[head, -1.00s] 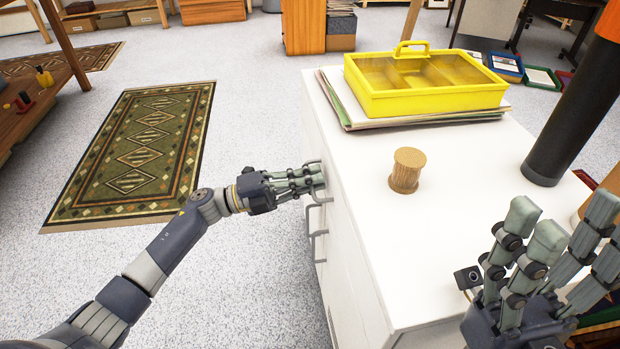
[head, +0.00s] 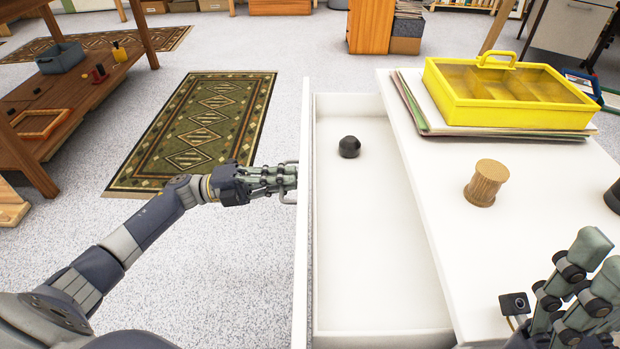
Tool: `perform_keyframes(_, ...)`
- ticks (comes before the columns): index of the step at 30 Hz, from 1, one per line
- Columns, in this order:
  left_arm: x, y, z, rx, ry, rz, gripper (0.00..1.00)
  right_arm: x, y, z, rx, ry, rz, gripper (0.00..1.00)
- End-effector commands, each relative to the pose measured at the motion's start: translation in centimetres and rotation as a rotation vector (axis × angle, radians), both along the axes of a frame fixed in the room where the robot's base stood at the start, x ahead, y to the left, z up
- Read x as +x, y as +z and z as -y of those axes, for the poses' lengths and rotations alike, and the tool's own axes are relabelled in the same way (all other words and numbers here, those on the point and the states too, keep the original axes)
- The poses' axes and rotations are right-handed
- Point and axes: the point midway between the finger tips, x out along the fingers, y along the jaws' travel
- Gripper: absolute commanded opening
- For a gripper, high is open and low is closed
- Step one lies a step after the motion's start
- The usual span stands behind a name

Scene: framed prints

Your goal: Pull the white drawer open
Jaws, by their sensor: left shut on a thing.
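The white drawer (head: 370,265) stands pulled well out of the white cabinet (head: 455,215), to the cabinet's left. Its inside shows, with one small black rounded object (head: 349,147) toward the far end. My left gripper (head: 288,180) is at the outer side of the drawer front (head: 302,240), shut on the drawer handle (head: 290,197), which the fingers mostly hide. My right gripper (head: 575,275) is over the cabinet's near right corner, fingers spread and pointing up, apart from the drawer. It is open and holds nothing that I see.
A patterned rug (head: 200,125) lies on open floor to the left. A wooden shelf (head: 75,100) stands further left.

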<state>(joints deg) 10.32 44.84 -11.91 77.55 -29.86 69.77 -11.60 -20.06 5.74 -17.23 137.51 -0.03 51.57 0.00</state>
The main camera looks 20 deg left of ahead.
Motion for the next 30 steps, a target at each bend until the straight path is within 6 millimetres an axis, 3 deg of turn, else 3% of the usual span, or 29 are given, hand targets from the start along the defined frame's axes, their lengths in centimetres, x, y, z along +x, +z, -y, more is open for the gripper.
perform_keyframes(6,-1.4,-0.3,-3.5,0.004,0.003,-0.004,0.00,0.0,-0.6,0.0,0.000,0.000,0.000,0.57)
perform_keyframes(12,-2.2,-0.3,-5.2,0.002,0.002,-0.003,0.00,0.0,-0.8,0.0,0.000,0.000,0.000,0.57)
perform_keyframes(27,-2.5,-0.2,-5.9,0.003,0.001,-0.004,0.00,0.0,-0.8,0.0,0.000,-0.001,0.001,0.57)
perform_keyframes(29,-2.5,-0.2,-5.8,0.002,0.001,-0.003,0.15,0.0,-0.8,0.0,-0.001,-0.001,0.002,0.57)
perform_keyframes(30,-2.5,-0.2,-5.9,0.002,0.001,-0.003,0.16,0.0,-0.7,0.0,0.000,-0.001,0.003,0.57)
